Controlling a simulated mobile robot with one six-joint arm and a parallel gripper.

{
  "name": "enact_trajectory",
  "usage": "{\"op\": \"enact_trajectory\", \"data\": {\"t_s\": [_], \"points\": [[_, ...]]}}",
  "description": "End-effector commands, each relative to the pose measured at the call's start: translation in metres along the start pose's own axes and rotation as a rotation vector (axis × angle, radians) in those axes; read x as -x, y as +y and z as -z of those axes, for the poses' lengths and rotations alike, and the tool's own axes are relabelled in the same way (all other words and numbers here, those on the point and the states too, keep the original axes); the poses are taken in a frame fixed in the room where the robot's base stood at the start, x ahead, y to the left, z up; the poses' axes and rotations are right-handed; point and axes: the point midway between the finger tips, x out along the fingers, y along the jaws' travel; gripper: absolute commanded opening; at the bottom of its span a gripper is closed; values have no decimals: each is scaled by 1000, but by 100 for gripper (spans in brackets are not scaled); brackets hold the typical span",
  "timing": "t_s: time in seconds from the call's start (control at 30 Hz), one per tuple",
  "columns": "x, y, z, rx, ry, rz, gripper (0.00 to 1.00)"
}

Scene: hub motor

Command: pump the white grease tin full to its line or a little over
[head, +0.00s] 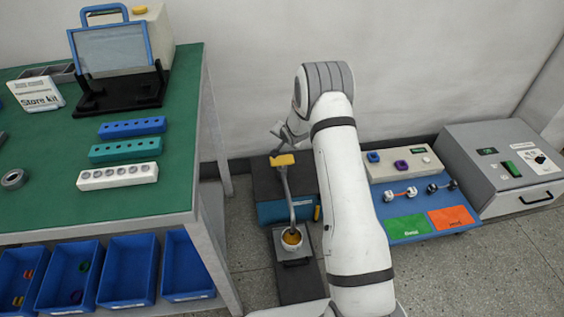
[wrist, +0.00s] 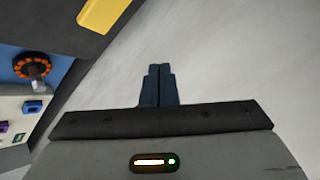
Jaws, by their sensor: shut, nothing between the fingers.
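The white grease tin (head: 292,245) stands on a grey plate under the end of a curved grey spout (head: 290,200). Yellow-brown grease shows inside it; its line and the exact level are too small to tell. The pump has a yellow pad (head: 283,160) on top, and the pad's edge also shows at the top of the wrist view (wrist: 100,12). My gripper (head: 278,130) is close by the yellow pad, partly hidden by my arm. In the wrist view its dark fingers (wrist: 159,82) are shut with nothing between them, apart from the pad.
A green workbench (head: 60,190) with racks stands on the left, blue bins (head: 130,270) beneath. On the right are a blue mat (head: 400,230) with green and orange cards, a white box (head: 425,160) and a grey machine (head: 500,165). An orange-ringed part (wrist: 32,65) shows in the wrist view.

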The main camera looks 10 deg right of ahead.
Motion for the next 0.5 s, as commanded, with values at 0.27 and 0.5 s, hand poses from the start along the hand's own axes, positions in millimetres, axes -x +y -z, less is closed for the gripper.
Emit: {"op": "enact_trajectory", "data": {"t_s": [0.27,0.5], "points": [[-11,3,-4,-17,4,15,0],[-12,4,-5,-17,4,14,0]]}}
